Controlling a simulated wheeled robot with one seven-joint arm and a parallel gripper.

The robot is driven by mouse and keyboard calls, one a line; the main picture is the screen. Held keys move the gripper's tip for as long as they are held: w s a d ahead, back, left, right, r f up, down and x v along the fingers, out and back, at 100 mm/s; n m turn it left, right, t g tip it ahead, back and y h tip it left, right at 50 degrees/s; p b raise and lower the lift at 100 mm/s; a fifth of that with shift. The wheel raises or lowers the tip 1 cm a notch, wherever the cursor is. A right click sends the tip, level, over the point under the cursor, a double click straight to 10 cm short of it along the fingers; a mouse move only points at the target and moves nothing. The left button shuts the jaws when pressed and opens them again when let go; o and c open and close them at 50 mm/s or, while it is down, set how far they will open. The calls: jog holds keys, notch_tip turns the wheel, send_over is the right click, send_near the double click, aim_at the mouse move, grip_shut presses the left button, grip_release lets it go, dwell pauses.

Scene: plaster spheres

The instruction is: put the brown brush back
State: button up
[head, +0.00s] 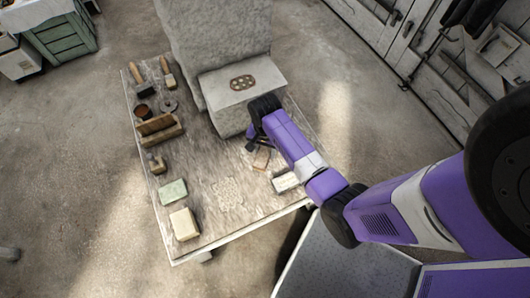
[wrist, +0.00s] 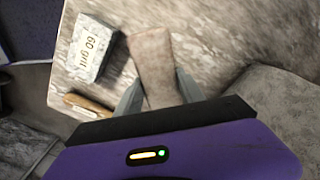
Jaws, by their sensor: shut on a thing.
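My gripper (wrist: 157,92) has its two fingers on either side of a brown oblong block (wrist: 153,58) and is shut on it. The block is plain on the side I see; it may be the brown brush, but no bristles show. It also shows in the head view (head: 262,157), just beyond the gripper (head: 254,143), over the right part of the table. Whether it touches the table is hard to tell. Two brushes with orange-brown handles, one (head: 138,77) and another (head: 167,73), lie at the table's far left corner.
A white block marked "60 grit" (wrist: 92,48) and a brown wooden piece (wrist: 88,105) lie left of the held block. A wooden rack (head: 160,131), a green block (head: 173,192) and a cream block (head: 184,224) line the table's left side. A large stone block (head: 222,45) stands behind. The table's middle (head: 222,180) is clear.

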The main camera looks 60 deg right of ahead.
aim_at(265, 155)
jog(key=shift+f, duration=1.85)
jog(key=shift+f, duration=0.1)
jog(key=o, duration=1.2)
